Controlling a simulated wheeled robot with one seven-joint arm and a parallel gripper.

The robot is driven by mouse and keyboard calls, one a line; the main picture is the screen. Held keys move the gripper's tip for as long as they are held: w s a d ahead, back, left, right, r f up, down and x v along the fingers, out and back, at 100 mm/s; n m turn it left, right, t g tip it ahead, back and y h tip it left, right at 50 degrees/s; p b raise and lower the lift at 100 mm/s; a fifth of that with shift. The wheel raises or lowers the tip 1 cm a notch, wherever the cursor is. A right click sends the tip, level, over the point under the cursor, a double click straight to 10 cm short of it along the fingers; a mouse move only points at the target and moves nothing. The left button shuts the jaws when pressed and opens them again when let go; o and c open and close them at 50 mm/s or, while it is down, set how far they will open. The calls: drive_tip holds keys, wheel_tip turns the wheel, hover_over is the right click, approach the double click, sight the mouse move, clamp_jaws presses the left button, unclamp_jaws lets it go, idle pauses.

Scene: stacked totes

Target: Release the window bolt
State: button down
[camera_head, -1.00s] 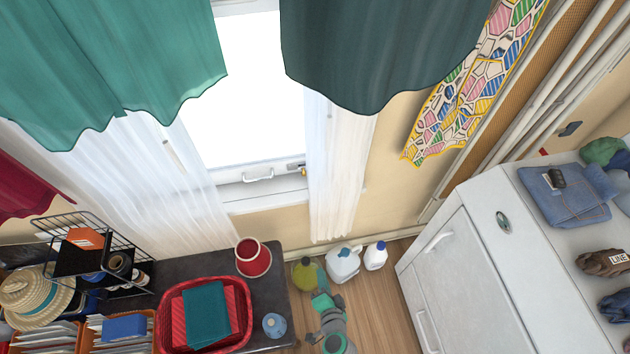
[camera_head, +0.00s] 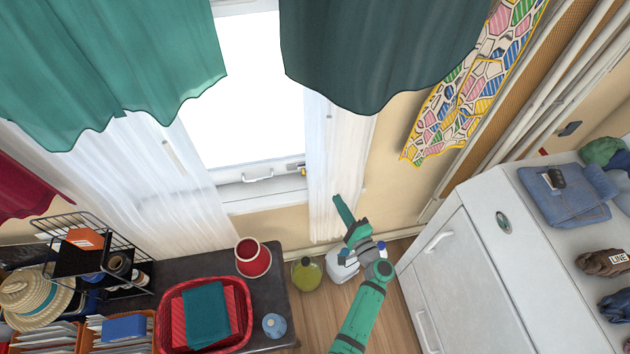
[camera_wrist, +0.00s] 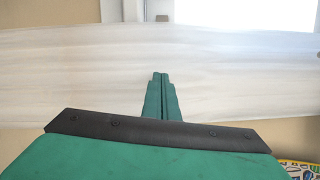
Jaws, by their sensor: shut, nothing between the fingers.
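The window (camera_head: 250,95) is in the upper middle of the head view, with a white handle (camera_head: 258,176) on its lower frame. A small fitting, likely the bolt (camera_head: 299,168), sits at the frame's lower right corner. A small dark spot on the white frame also shows in the wrist view (camera_wrist: 161,18). My gripper (camera_head: 338,200) is raised in front of the right white sheer curtain (camera_head: 325,150), below and right of the bolt. Its green fingers (camera_wrist: 160,90) are together and empty, pointing at the pale curtain in the wrist view. No contact with the bolt shows.
Teal curtains hang above, left (camera_head: 110,60) and right (camera_head: 385,50). A dark counter (camera_head: 200,255) holds a red basket (camera_head: 165,325) and a red pot (camera_head: 252,258). A white cabinet (camera_head: 450,270) stands at right. Bottles (camera_head: 307,274) stand on the floor below my arm.

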drive_tip(key=x, duration=1)
drive_tip(key=shift+s+a+r, duration=0.15)
drive_tip(key=shift+a, duration=0.95)
drive_tip(key=shift+s+a+r, duration=0.1)
drive_tip(key=shift+s+a, duration=0.05)
drive_tip(key=shift+a, duration=0.35)
drive_tip(key=shift+s+a+r, duration=0.1)
drive_tip(key=shift+s+a, duration=0.05)
drive_tip(key=shift+a, duration=0.3)
drive_tip(key=shift+d, duration=0.1)
